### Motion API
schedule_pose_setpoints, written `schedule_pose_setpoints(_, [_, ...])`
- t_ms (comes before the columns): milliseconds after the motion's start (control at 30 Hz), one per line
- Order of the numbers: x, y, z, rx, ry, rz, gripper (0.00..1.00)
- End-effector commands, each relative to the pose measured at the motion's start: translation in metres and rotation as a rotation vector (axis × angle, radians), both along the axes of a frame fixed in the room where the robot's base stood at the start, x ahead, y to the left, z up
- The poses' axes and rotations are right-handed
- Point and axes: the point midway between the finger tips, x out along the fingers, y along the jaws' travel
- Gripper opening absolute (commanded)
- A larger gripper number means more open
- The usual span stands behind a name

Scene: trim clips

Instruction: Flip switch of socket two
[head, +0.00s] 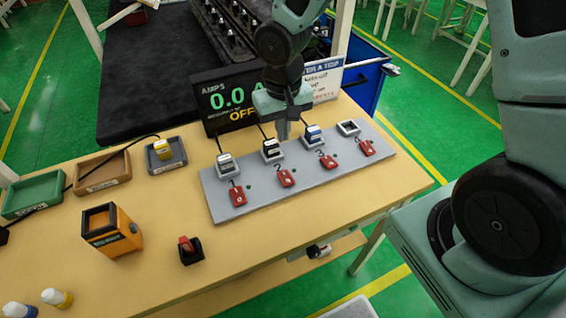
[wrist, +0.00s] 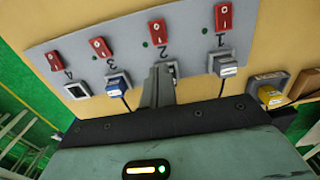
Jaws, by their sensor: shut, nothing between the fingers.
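The grey socket panel (head: 250,196) lies on the bench with a row of sockets and red switches, numbered 1 to 4 from left to right in the head view. The red switch of socket two (head: 286,178) sits below its socket; it also shows in the wrist view (wrist: 157,34). Socket two (head: 271,151) holds a dark-topped plug with a cord. My gripper (head: 284,136) is shut and empty, pointing down just above the panel beside socket two. In the wrist view its fingers (wrist: 159,76) partly hide socket two and end short of the switch. I cannot tell whether they touch anything.
Sockets one (head: 225,163) and three (head: 312,135) hold plugs; socket four (head: 348,128) is empty. A display (head: 232,101) reading 0.0 A and OFF stands behind the panel. An orange box (head: 112,230) and a red-topped black item (head: 190,249) stand left.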

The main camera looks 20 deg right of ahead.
Motion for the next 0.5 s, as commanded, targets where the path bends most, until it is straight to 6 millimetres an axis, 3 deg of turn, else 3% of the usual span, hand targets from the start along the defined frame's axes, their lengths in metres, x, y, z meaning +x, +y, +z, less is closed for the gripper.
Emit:
schedule_pose_setpoints(300, [-0.002,0.001,-0.066,-0.002,0.007,0.004,0.0])
schedule_pose_setpoints(500, [-0.001,0.0,-0.097,-0.002,0.005,0.002,0.0])
